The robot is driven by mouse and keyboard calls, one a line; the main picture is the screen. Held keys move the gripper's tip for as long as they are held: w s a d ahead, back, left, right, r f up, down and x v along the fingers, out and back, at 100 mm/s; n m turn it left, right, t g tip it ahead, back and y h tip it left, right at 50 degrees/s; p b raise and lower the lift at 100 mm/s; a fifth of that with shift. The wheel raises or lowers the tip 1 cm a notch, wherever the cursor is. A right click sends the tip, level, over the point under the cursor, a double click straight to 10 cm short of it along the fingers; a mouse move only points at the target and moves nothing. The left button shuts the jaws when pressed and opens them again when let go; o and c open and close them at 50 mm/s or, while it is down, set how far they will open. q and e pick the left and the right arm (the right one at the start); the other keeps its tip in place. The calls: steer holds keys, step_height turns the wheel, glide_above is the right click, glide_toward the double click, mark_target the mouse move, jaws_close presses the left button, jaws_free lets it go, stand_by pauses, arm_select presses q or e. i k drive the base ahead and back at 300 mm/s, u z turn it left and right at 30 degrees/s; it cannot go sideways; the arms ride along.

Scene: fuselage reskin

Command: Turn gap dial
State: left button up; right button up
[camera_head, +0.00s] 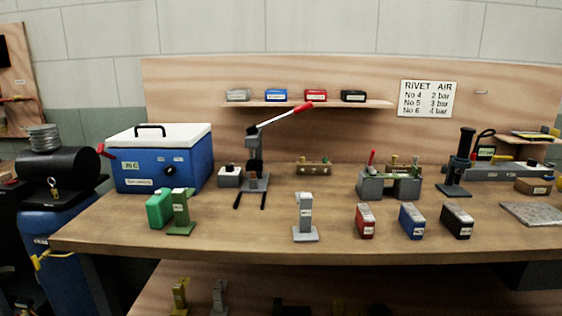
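No part is clearly readable as the gap dial at this size. A small pale box with a dark knob (230,176) stands on the workbench (275,236) beside a lever tool (256,175) with a raised red-tipped handle. A grey fixture (374,189) with a red lever and a green top stands right of centre. A black upright tool (460,163) stands farther right, beside a long grey unit (500,172). Neither of my grippers shows in the head view, so I cannot see whether they are open or holding anything.
A blue cooler (165,168) stands at the left. A green container (160,208), a grey stand (305,218), and red (366,220), blue (412,221) and black (457,220) boxes line the front. A grey plate (533,214) lies right. Bare bench lies between them.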

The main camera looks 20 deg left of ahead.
mark_target(229, 167)
steer(key=z, duration=0.05)
steer(key=i, duration=1.15)
steer(key=u, duration=2.15)
